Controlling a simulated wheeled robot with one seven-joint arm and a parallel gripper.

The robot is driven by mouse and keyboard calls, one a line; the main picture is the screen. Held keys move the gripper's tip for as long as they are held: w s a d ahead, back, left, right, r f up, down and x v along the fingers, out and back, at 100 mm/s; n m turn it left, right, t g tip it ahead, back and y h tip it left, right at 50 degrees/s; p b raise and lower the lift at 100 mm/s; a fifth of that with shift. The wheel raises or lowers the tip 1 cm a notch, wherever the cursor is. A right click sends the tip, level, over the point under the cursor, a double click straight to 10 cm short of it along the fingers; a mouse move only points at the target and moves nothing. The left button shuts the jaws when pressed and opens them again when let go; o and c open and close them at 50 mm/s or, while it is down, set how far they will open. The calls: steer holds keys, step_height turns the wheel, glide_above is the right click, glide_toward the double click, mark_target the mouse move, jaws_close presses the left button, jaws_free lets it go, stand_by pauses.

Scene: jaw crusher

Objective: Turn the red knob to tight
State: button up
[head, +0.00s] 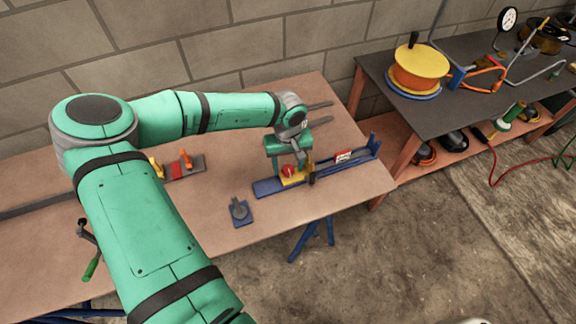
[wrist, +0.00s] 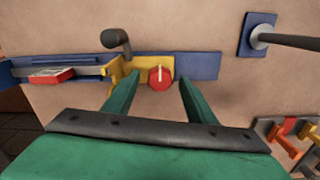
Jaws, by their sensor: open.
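The red knob (wrist: 160,77) is a small round knob with a pale line across its face, standing nearly upright in the wrist view. It sits on a yellow block (wrist: 131,72) on a blue rail (wrist: 198,66). In the head view the red knob (head: 288,170) is partly covered by my gripper. My gripper (wrist: 162,88) is open, with one green finger on each side of the knob. I see gaps between the fingers and the knob in the wrist view. Whether the fingertips reach knob height cannot be told.
A dark lever handle (wrist: 116,40) rises beside the yellow block. A red-and-white labelled block (head: 343,156) lies along the rail. A blue-based post (head: 240,211) stands nearby on the table. Orange and yellow levers (head: 185,159) stand further left. A dark bench with a yellow spool (head: 419,61) is at right.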

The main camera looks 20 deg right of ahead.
steer(key=shift+f, duration=0.25)
steer(key=c, duration=1)
steer(key=shift+c, duration=0.2)
